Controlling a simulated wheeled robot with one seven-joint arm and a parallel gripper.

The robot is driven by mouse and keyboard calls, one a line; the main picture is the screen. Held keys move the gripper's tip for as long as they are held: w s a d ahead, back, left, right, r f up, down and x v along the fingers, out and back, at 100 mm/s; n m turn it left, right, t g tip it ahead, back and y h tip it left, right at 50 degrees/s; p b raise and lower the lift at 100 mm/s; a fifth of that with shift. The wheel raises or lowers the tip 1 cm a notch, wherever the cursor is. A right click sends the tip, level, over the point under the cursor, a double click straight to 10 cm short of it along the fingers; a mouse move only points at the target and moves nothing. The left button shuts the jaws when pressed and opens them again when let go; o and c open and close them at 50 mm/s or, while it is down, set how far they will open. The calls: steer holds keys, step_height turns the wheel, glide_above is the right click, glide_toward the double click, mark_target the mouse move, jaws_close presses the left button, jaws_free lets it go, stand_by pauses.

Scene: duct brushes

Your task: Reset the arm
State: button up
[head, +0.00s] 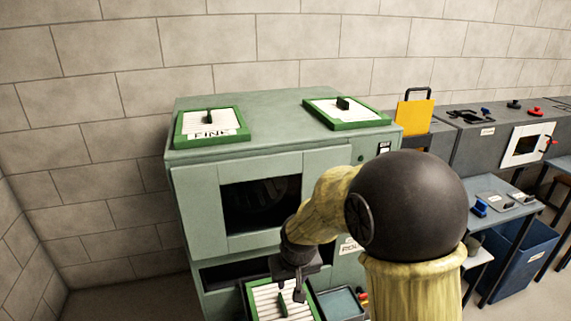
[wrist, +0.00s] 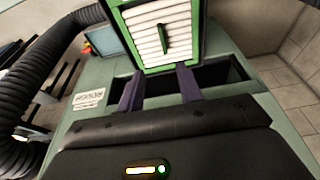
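My gripper (head: 291,290) hangs low in front of the green machine (head: 215,215), at the bottom of the head view. In the wrist view its two dark fingers (wrist: 160,72) stand apart with nothing between them, so it is open. A green-framed filter with white slats (wrist: 165,22) and an upright green handle (wrist: 164,40) lies just beyond the fingertips, apart from them. The same filter shows partly in the head view (head: 262,297), its lower part cut off by the frame. My bent arm hides part of the machine's right front.
Two more green-framed panels (head: 190,128) (head: 361,118) lie on the machine's top. A tray (head: 341,303) sits right of the low filter. A yellow board (head: 414,117), grey benches (head: 475,140) and a blue bin (head: 525,250) stand to the right. Floor shows at lower left.

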steer(key=s+d+r+m, duration=0.2)
steer(key=s+d+m, duration=0.1)
steer(key=s+d, duration=1)
step_height(320, 180, up, 21)
steer(key=p, duration=2.1)
steer(key=shift+s+d+h, duration=0.2)
steer(key=shift+d+h, duration=0.05)
steer(key=shift+h, duration=0.15)
steer(key=shift+f, duration=0.1)
steer(key=shift+w, duration=0.1)
